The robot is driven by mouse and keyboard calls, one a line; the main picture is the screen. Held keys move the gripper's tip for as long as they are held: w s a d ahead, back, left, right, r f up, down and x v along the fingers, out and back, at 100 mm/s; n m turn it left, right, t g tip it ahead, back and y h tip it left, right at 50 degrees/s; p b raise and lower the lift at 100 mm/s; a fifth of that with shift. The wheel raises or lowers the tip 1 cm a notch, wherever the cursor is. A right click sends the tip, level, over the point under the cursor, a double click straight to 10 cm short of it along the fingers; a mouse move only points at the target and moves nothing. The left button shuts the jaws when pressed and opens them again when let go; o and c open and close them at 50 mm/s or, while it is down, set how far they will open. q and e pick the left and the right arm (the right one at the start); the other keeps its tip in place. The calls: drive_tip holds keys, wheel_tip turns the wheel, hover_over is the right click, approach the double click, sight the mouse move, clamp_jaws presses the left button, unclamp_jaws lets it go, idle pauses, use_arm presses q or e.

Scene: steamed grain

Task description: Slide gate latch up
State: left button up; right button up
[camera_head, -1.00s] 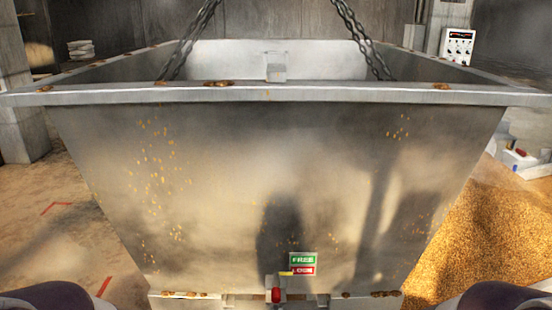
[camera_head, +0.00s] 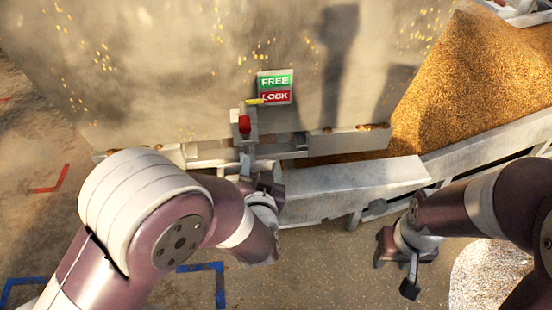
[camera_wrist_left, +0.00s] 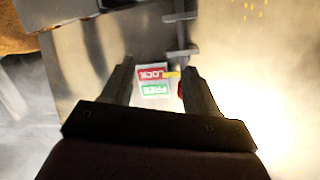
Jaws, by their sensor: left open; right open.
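The gate latch has a red knob (camera_head: 244,123) on a metal bracket at the foot of the hopper's front wall. A yellow pointer (camera_head: 254,101) beside it lines up with the red LOCK half of the label (camera_head: 275,87); the green FREE half is above. My left gripper (camera_head: 258,180) is open, just below the knob. In the left wrist view the label (camera_wrist_left: 154,82) appears upside down between the open fingers (camera_wrist_left: 158,75). The knob (camera_wrist_left: 181,90) is partly hidden by the right finger there; contact cannot be told. My right gripper (camera_head: 399,263) is open and empty, lower right.
The metal hopper wall (camera_head: 180,50) fills the upper view. A pale metal trough (camera_head: 345,187) runs right from below the latch, close to my left gripper. A grain heap (camera_head: 470,85) lies at right. Floor between my arms is clear.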

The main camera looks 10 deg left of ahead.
sight(244, 117)
use_arm(q)
wheel_tip(244, 117, up, 6)
drive_tip(key=a+t+y, duration=0.2)
drive_tip(key=a+y, duration=0.1)
drive_tip(key=x, duration=0.8)
drive_tip(key=d+x, duration=0.1)
drive_tip(key=x, duration=0.3)
drive_tip(key=shift+w+a+f, duration=0.1)
drive_tip(key=shift+w+f, duration=0.1)
drive_tip(key=shift+w, duration=0.3)
clamp_jaws()
drive_tip(key=shift+r+p, duration=0.35)
drive_tip(key=shift+p, duration=0.1)
